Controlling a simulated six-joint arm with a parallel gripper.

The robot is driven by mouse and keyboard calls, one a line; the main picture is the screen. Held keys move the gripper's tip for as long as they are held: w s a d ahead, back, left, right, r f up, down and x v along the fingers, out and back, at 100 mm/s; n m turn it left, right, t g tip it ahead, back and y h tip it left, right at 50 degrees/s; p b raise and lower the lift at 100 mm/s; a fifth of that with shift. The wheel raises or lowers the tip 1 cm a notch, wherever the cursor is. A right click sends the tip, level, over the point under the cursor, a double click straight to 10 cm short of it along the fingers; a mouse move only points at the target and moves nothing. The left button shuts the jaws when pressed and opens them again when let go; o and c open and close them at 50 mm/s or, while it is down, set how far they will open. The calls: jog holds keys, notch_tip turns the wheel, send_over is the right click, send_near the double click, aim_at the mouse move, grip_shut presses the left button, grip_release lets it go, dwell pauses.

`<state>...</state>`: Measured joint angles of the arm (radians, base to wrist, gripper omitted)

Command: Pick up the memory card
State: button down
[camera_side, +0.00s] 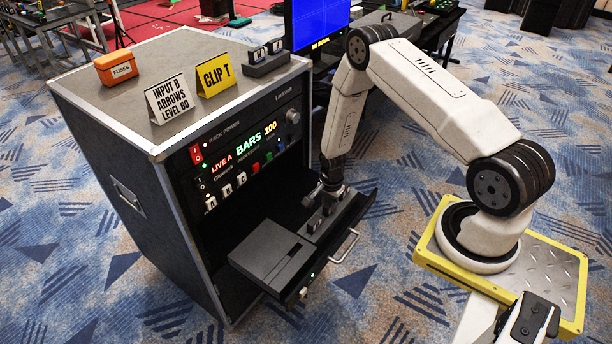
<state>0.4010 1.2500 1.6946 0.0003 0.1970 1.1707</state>
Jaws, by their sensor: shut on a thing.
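My gripper (329,202) points down over the right part of the open drawer, low above a small dark holder (316,224). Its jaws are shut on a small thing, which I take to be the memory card. The card is too small and too covered by the jaws to make out clearly. I cannot tell whether it is still touching the holder. A flat grey box (270,252) with a slot-like step lies in the drawer to the left of my gripper.
The open drawer has a metal handle (344,246) at its front. The rack case (130,170) stands behind, with a lit control panel (243,150). On its top are an orange fuses box (116,68), two signs (171,99) (215,74) and a dark slotted block (265,60).

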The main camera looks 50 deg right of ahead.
jog(key=shift+r, duration=0.15)
jog(key=shift+r, duration=0.75)
jog(key=s+a+r, duration=0.4)
jog(key=s+r, duration=0.7)
jog(key=s, duration=0.2)
jog(key=shift+s+a, duration=0.15)
jog(key=shift+r, duration=0.1)
jog(key=shift+a, duration=0.1)
